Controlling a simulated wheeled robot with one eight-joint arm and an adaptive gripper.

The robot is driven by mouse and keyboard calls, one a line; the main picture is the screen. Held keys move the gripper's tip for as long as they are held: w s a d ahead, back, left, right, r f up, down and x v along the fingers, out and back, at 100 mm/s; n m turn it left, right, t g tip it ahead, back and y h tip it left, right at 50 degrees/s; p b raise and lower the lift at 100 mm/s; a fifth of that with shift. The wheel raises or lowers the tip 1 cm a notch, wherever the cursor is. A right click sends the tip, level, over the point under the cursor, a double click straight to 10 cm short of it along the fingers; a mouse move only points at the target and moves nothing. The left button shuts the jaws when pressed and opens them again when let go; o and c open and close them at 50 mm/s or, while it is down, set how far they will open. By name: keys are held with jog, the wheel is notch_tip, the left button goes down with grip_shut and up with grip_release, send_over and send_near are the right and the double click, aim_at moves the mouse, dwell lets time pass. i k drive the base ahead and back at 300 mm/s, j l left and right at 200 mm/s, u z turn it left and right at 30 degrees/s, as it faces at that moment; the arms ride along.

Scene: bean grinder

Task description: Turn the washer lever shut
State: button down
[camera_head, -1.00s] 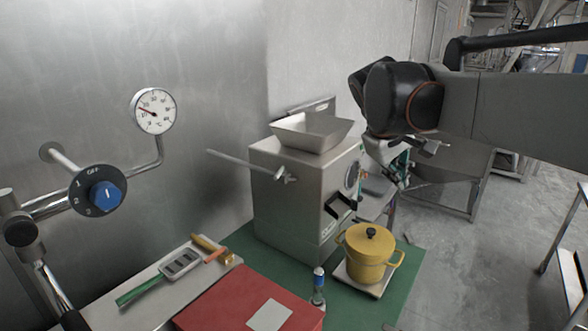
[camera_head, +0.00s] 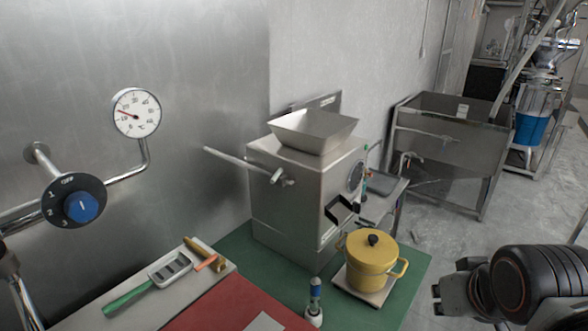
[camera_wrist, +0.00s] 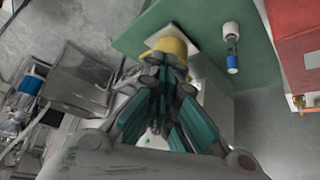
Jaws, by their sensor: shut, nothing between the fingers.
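A steel machine (camera_head: 295,205) with an open hopper (camera_head: 312,130) stands on the green surface in the head view. No label shows which part is the washer lever. My gripper (camera_wrist: 167,75) is shut and empty in the wrist view, its teal fingers together in front of the yellow pot (camera_wrist: 176,47). In the head view my wrist is at the lower right, apart from the machine, and the fingertips are not clear.
The yellow pot stands on a pale board in front of the machine (camera_head: 371,260). A small blue-and-white bottle (camera_head: 315,303) and a red box (camera_head: 232,302) are nearby. A steel sink (camera_head: 450,145) stands behind. A blue OFF dial (camera_head: 80,207) is at left.

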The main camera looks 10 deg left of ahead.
aim_at(276, 176)
jog(key=i+l+u, duration=0.15)
jog(key=l+u, duration=0.15)
jog(key=i+l+u, duration=0.1)
jog(key=l+u, duration=0.15)
jog(key=l, duration=0.3)
jog(key=l+u, duration=0.3)
jog(key=l, duration=0.15)
